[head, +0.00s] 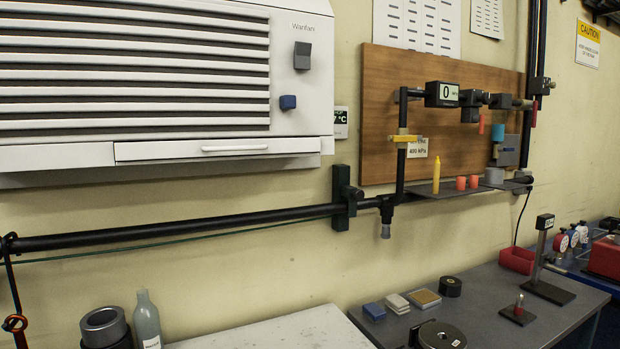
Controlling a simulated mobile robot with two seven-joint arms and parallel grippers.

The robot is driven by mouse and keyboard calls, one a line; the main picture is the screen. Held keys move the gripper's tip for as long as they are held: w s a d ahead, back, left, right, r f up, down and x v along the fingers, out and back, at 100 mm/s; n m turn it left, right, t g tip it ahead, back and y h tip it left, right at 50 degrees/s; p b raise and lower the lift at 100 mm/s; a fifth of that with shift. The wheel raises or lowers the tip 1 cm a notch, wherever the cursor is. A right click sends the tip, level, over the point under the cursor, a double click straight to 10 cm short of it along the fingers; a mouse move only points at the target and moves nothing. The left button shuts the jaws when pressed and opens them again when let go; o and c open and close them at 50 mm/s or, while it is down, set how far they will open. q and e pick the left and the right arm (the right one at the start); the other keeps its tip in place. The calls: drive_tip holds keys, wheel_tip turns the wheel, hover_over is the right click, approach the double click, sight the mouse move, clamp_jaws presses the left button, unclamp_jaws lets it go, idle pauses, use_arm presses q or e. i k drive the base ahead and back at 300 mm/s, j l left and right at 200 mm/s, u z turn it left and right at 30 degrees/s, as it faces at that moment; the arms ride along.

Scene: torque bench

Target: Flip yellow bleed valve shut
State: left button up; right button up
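A yellow valve lever (404,138) sits on the vertical black pipe (400,170) in front of the wooden board. The lever lies level, crosswise to the pipe. A pressure gauge (441,94) on the pipe above it reads 0. Neither of my grippers shows in the head view.
A white heater unit (200,80) fills the upper left. A long black pipe (180,231) crosses the wall. Below, a grey bench (490,295) carries several small items.

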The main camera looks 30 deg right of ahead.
sight(406, 138)
drive_tip(key=z, duration=1.45)
